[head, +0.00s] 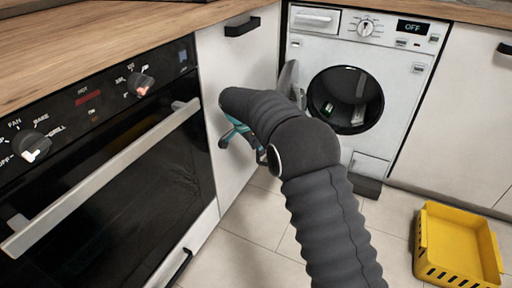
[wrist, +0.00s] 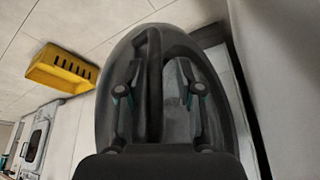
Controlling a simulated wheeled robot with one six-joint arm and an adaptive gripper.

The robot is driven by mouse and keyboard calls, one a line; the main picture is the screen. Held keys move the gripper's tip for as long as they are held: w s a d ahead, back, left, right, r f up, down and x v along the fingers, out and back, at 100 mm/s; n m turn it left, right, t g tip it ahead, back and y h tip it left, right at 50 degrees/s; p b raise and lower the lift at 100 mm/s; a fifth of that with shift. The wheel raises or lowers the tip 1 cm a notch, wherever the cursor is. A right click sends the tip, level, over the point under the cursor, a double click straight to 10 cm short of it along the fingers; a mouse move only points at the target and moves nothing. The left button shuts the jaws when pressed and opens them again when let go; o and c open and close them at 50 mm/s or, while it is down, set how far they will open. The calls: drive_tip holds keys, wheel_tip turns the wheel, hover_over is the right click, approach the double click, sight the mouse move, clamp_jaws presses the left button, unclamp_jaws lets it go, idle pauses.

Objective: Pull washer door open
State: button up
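The washer (head: 398,60) stands at the back with its round dark opening (head: 345,98) exposed. Its door (head: 290,80) is swung out to the left, seen nearly edge-on and partly hidden by my arm. In the wrist view the door (wrist: 178,45) fills the middle as a dark oval ring around greyish glass, with a dark vertical bar (wrist: 154,75) on it. My gripper (wrist: 160,95) is open, its two fingers apart in front of the door, one on each side of the bar. Contact cannot be told. In the head view the gripper (head: 238,135) is mostly hidden by my arm.
An oven (head: 110,170) with a long handle and knobs lines the left. A white cabinet (head: 240,60) with a black handle stands between oven and washer. A yellow crate (head: 458,245) sits on the tiled floor at right; floor before the washer is otherwise clear.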

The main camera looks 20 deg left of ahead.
drive_tip(key=v, duration=1.2)
idle(0.6)
drive_tip(key=s+d+f+n+g+y, duration=0.1)
drive_tip(key=s+d+f+n+g, duration=0.1)
drive_tip(key=s+d+f+n, duration=0.55)
drive_tip(key=s+d+r+t+p, duration=0.1)
drive_tip(key=s+d+r+p, duration=0.1)
drive_tip(key=s+d+r, duration=0.4)
drive_tip(key=s+d+r+t+y+p, duration=0.1)
drive_tip(key=s+d+r+p, duration=0.1)
drive_tip(key=s+d+r, duration=0.4)
drive_tip(key=s+d+r+t+p, duration=0.1)
drive_tip(key=s+d+r, duration=0.5)
drive_tip(key=s+d, duration=0.7)
drive_tip(key=d+p, duration=0.1)
drive_tip(key=d, duration=0.9)
drive_tip(key=shift+s+d+t+y, duration=0.2)
drive_tip(key=shift+t+y, duration=0.2)
